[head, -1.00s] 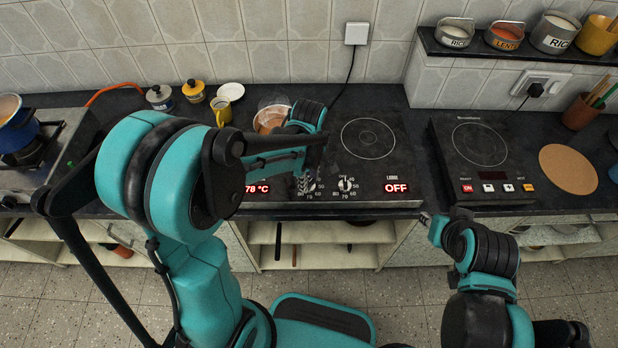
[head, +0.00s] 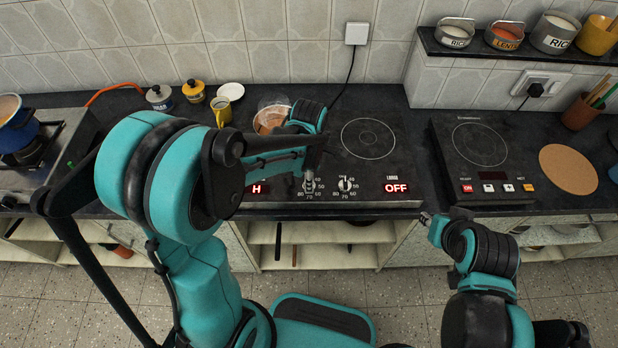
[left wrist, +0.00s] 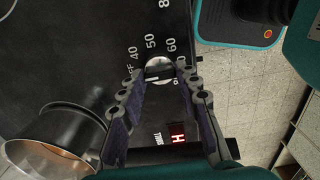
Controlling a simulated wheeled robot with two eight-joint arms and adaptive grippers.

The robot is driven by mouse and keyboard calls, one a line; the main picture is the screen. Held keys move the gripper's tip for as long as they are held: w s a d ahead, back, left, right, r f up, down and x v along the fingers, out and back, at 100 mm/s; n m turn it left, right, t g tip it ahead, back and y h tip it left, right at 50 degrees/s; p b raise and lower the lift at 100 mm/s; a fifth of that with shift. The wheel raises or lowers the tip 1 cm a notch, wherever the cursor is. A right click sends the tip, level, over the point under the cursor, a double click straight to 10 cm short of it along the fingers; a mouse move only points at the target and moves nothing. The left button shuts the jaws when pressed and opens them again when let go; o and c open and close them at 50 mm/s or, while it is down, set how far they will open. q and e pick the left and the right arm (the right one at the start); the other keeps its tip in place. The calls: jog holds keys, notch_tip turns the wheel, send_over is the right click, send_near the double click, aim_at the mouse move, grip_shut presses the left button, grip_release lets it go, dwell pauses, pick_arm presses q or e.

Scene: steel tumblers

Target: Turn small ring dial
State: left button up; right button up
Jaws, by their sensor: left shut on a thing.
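The small ring dial (left wrist: 158,70) is a round silver knob at the front of the black two-ring cooktop (head: 415,165). My left gripper (left wrist: 160,77) is shut on it, with a finger on each side. Numbers 40, 50 and 60 and part of an OFF mark surround the knob. A pale line on it lies toward the OFF side. The left display (head: 258,189) shows a red H, also seen in the left wrist view (left wrist: 178,138). My right gripper (head: 428,219) is away from the cooktop, near the counter's front edge; its opening is unclear.
The large ring dial (head: 347,184) is just right of the small one; its display (head: 396,188) reads OFF. A glass pot (head: 270,115) with brownish contents stands at the cooktop's left, partly behind my arm. A separate hob (head: 482,150) stands to the right.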

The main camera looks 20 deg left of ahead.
dwell(0.4)
pick_arm(q)
jog(key=o, duration=0.9)
jog(key=shift+c, duration=0.2)
notch_tip(320, 180, up, 12)
